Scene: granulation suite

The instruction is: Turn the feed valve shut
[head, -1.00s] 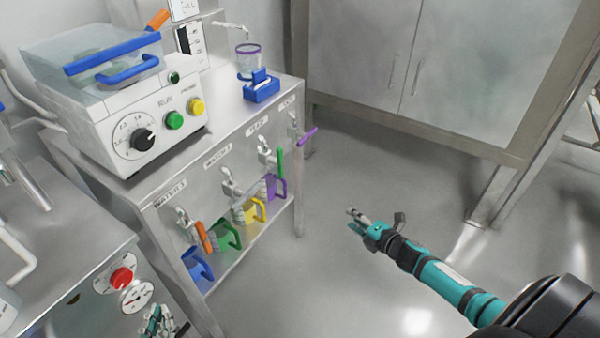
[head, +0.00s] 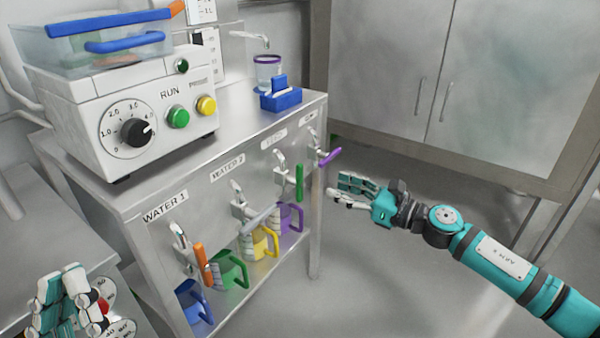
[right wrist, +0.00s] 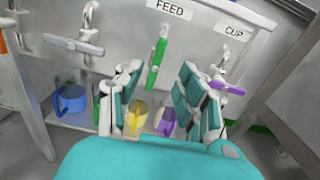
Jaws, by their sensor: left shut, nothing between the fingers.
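The feed valve is the tap with the green handle (head: 299,182) on the front panel of the steel bench; its handle hangs roughly straight down. In the right wrist view the FEED label (right wrist: 168,8) sits above this green handle (right wrist: 157,64). My right gripper (head: 352,190) is open and empty, to the right of the bench and apart from the valve. In the right wrist view its fingers (right wrist: 163,85) stand either side of the green handle in the picture, with a gap before it. My left gripper (head: 66,292) is shut and empty at the lower left.
The neighbouring purple cup-valve handle (head: 330,156) sticks out right of the feed valve; the grey handle (head: 262,216) and orange handle (head: 203,266) are to its left. Coloured jugs, such as the yellow jug (head: 262,244), stand on the shelf below. Open floor lies right of the bench.

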